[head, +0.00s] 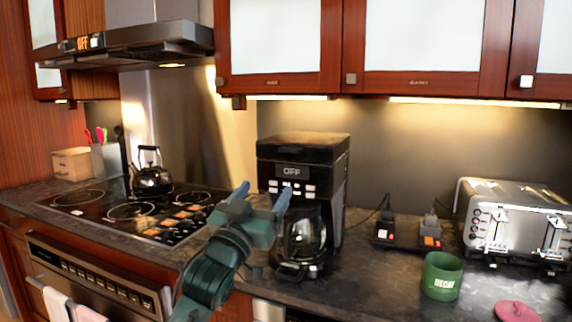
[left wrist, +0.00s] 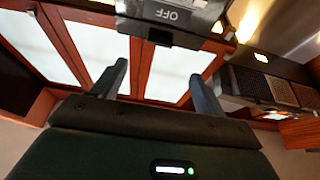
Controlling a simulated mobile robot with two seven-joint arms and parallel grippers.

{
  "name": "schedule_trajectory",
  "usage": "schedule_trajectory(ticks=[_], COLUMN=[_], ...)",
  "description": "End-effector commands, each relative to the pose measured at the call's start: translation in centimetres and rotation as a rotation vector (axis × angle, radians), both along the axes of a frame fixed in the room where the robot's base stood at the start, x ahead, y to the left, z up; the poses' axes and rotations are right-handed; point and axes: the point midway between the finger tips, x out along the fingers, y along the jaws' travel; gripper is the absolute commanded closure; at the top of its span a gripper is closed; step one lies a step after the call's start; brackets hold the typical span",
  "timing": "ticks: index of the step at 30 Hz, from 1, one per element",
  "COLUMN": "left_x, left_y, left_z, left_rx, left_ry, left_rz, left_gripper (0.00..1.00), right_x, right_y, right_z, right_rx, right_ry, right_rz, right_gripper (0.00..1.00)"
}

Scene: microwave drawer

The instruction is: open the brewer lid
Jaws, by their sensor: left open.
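The brewer (head: 340,190) is a black coffee machine on the counter, with a display reading OFF and a glass carafe (head: 305,238) in its base. Its lid (head: 303,146) on top looks shut. My left gripper (head: 262,193) is open and empty, in front of the brewer at about button height; its fingers point up. In the left wrist view my gripper's two fingers (left wrist: 160,85) stand wide apart with nothing between them. The brewer's OFF panel (left wrist: 170,14) shows upside down at the top there. My right gripper is in neither view.
Wall cabinets (head: 420,45) hang above the brewer. A stove (head: 130,212) with a kettle (head: 151,178) and a range hood (head: 150,40) are at left. A green mug (head: 442,276), a pink lid (head: 516,311), power sockets (head: 408,234) and a toaster (head: 515,220) are at right.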

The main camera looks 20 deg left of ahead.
Motion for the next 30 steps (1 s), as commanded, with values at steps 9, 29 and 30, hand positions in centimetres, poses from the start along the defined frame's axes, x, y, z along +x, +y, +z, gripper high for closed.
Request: schedule_trajectory(ticks=[9,29,30], left_x=[3.9,12.1,12.1], left_y=[0.1,0.0,0.0], left_z=[2.3,5.3,5.3], left_rx=[-0.002,0.000,0.000], left_ry=[-0.007,-0.005,-0.005], left_rz=[0.001,0.001,0.001], left_gripper=[0.27,0.27,0.27], right_x=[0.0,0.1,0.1], right_y=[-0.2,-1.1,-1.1], right_z=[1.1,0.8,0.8], right_rx=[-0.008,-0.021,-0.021], right_ry=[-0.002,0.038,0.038], right_rz=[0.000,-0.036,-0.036], right_gripper=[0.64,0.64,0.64])
